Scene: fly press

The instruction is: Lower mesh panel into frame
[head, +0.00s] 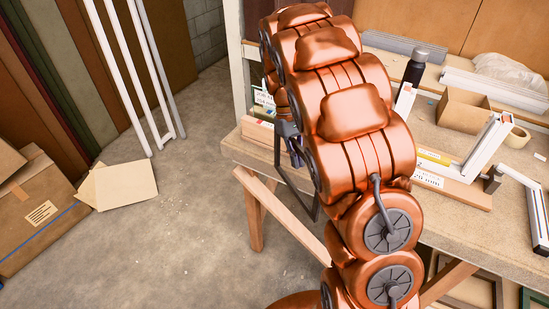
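My copper-coloured arm fills the middle of the head view and hides much of the bench. Part of my dark gripper (290,137) shows at the arm's left side, by the bench's left end. Its fingertips are mostly hidden, so I cannot tell whether it is open or shut. A thin dark frame-like outline (295,190) hangs below it, beside the bench edge. It may be the mesh panel, but I cannot make out any mesh or how it is held. I cannot identify the receiving frame; it may be behind my arm.
White frame lengths (135,75) lean at the back left. Cardboard sheets (118,186) and a carton (40,213) lie left. Floor between is clear.

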